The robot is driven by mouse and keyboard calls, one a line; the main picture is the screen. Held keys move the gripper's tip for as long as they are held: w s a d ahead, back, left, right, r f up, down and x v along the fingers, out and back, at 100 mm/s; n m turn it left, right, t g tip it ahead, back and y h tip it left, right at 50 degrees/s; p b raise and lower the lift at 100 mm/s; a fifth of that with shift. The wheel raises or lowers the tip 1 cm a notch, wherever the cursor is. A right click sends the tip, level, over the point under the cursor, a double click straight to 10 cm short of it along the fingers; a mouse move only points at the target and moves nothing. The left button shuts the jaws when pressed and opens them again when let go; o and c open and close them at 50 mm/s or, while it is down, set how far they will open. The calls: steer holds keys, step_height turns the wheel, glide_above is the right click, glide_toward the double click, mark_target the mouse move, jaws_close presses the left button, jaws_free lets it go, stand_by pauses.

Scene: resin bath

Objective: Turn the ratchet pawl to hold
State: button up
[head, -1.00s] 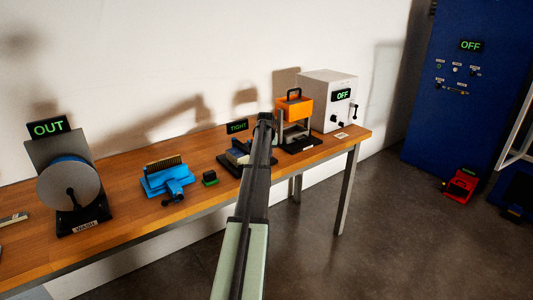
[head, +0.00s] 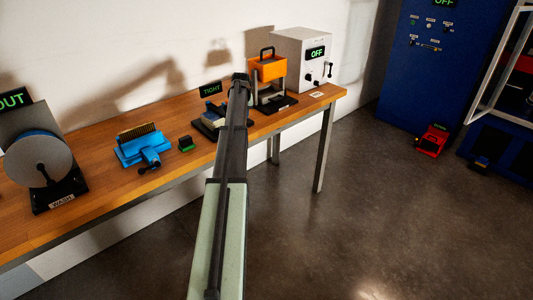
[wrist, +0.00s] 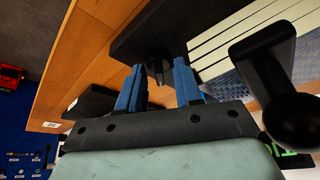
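I cannot clearly pick out the ratchet pawl. A device with a black base (head: 205,131) and a sign reading TIGHT (head: 210,88) stands on the bench, partly hidden by my arm. In the wrist view, my gripper (wrist: 158,66) has its two blue fingers apart, at the edge of a black plate (wrist: 185,25). A small dark part (wrist: 157,69) shows between the fingertips; I cannot tell whether they touch it. Pale slats (wrist: 235,40) and a black lever with a round knob (wrist: 290,105) are to the right. In the head view my arm hides the fingers.
The floor in front is clear near the bench.

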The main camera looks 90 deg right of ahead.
steer(key=n, duration=0.2)
steer(key=n+t, duration=0.1)
steer(key=n, duration=0.1)
steer(key=n+t+y, duration=0.1)
steer(key=n, duration=0.1)
steer(key=shift+s+d, duration=0.15)
steer(key=shift+s, duration=0.1)
steer(key=v, duration=1.4)
steer(key=s+f+n+g, duration=0.1)
steer(key=s+f+n, duration=0.1)
steer(key=s+f, duration=0.85)
steer(key=s+f+n+g, duration=0.1)
steer(key=s+f, duration=0.6)
steer(key=f, duration=0.6)
steer(key=w+a+f+n, duration=0.1)
steer(key=w+a+f, duration=0.1)
steer(key=f, duration=0.5)
steer(key=w+a+f, duration=0.2)
steer(key=w+f, duration=0.1)
steer(key=f, duration=0.4)
steer(key=shift+w+n, duration=0.4)
steer(key=shift+o, duration=0.4)
steer(key=shift+a, duration=0.15)
